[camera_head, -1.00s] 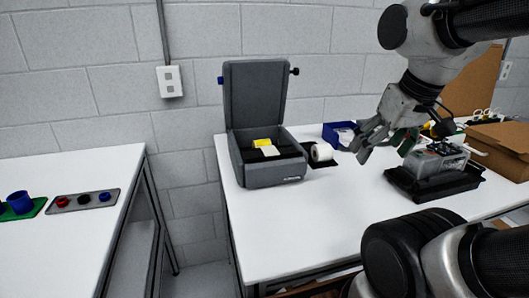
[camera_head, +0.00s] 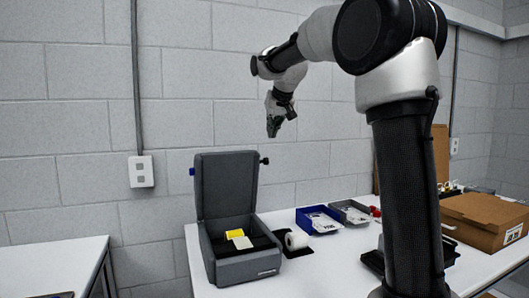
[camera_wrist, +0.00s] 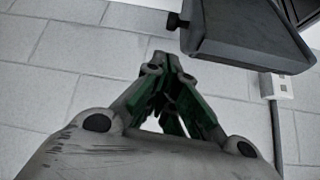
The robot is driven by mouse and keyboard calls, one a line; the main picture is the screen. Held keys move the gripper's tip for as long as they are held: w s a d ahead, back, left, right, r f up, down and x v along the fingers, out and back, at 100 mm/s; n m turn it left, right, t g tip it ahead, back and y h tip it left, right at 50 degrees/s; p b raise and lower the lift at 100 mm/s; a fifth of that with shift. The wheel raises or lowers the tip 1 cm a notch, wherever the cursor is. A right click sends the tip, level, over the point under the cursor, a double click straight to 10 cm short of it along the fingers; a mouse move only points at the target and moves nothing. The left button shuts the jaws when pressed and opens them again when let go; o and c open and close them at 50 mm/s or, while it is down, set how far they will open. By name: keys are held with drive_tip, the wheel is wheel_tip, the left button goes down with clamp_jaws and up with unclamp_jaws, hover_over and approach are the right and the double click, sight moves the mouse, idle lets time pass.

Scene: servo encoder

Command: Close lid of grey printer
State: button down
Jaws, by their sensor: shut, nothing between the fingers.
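The grey printer (camera_head: 243,262) stands on the white table with its lid (camera_head: 226,186) raised upright. A yellow item (camera_head: 235,234) and a pale label piece (camera_head: 242,243) lie inside it. My gripper (camera_head: 273,133) is in the air above and to the right of the lid's top edge, pointing down, apart from it. In the wrist view my gripper (camera_wrist: 172,62) is shut and empty, and the grey lid (camera_wrist: 245,30) shows at the upper right, close to the fingers but not visibly touching.
A white roll (camera_head: 297,240) on a black holder sits right of the printer. Blue (camera_head: 318,221) and grey (camera_head: 350,212) bins stand further right, with a cardboard box (camera_head: 488,222) at the far right. A block wall is behind. Another white table (camera_head: 50,266) is at left.

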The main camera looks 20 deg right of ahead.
drive_tip(key=x, duration=1)
drive_tip(key=shift+a+f, duration=0.4)
drive_tip(key=shift+f, duration=0.05)
drive_tip(key=shift+s+d, duration=0.1)
drive_tip(key=shift+s, duration=0.05)
